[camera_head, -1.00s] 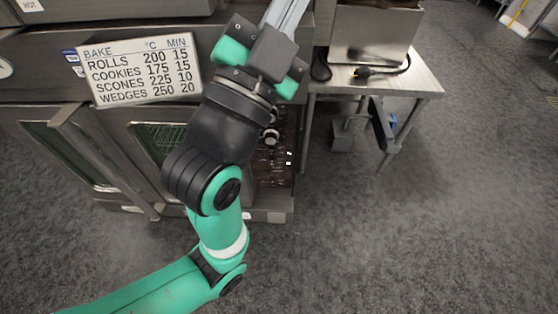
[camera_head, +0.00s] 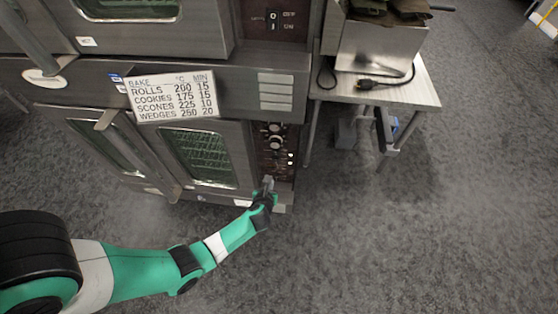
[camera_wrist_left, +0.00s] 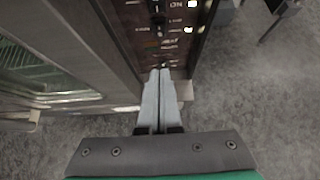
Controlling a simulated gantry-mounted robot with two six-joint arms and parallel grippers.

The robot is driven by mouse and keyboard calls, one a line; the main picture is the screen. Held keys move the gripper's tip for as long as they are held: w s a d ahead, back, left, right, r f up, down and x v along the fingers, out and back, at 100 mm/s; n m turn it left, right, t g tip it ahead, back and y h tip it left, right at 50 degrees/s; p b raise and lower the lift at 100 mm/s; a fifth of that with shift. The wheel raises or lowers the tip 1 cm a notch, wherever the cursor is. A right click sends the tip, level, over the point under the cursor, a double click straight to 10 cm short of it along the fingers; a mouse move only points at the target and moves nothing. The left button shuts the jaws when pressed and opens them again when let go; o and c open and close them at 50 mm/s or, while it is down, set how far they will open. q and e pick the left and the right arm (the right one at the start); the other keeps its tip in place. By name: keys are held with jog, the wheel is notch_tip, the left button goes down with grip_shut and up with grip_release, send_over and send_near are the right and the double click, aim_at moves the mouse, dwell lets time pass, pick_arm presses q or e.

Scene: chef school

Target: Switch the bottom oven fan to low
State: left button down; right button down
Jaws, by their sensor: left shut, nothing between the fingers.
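The bottom oven's dark control panel (camera_head: 283,140) has knobs, small lights and switches, right of the oven doors. In the left wrist view the panel (camera_wrist_left: 128,22) shows black rocker switches (camera_wrist_left: 158,26) with white lettering and lit lights. The lettering is too blurred to tell which switch is the fan or how it is set. My left gripper (camera_head: 268,181) is at the lower part of the panel, shut and empty. In the left wrist view its closed fingertips (camera_wrist_left: 160,71) are just below the switches; contact cannot be told. My right gripper is not in view.
The bottom oven's glass doors (camera_head: 203,156) and handle stand left of the panel. A baking chart (camera_head: 174,97) is above them. The top oven has its own off/on switch (camera_head: 273,20). A steel table (camera_head: 421,90) stands right. Floor in front is clear.

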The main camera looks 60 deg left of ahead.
pick_arm(q)
jog(key=shift+w, duration=0.2)
jog(key=shift+a, duration=0.1)
jog(key=b, duration=1)
send_near(276, 161)
jog(key=a+f, duration=0.1)
jog(key=w+a+f, duration=0.1)
jog(key=f, duration=0.1)
jog(key=w+a+f, duration=0.1)
jog(key=shift+f, duration=0.35)
jog(key=shift+w+a+r, duration=0.25)
jog(key=shift+w+a, duration=0.1)
jog(key=shift+a, duration=0.05)
jog(key=shift+r, duration=0.1)
